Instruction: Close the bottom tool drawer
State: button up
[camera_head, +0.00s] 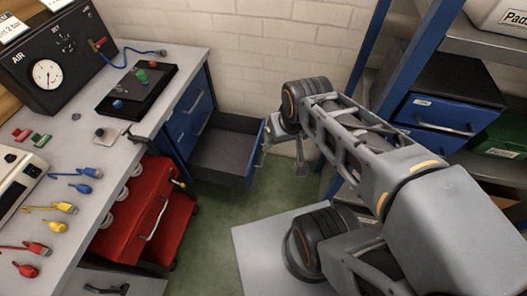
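The bottom tool drawer (222,152) is pulled out from the blue cabinet (188,118) under the workbench. Its grey inside looks empty, and its blue front (255,153) faces right, toward my arm. My gripper (281,148) is at the end of my arm, just right of the drawer front and close to it. Slim grey parts hang below the wrist there. They are small and partly hidden by the wrist, so I cannot tell whether the fingers are apart or touch the drawer. The cabinet's upper drawers look shut.
A red tool chest (137,212) stands under the bench, left of the open drawer. A blue-framed shelf (352,100) with a blue drawer unit (437,112) and a green case (503,138) is at right. Green floor (215,225) is clear between.

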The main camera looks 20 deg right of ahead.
aim_at(227, 153)
jog(key=k, duration=1.3)
jog(key=u, duration=0.55)
jog(key=i, duration=1.5)
jog(key=z, duration=0.55)
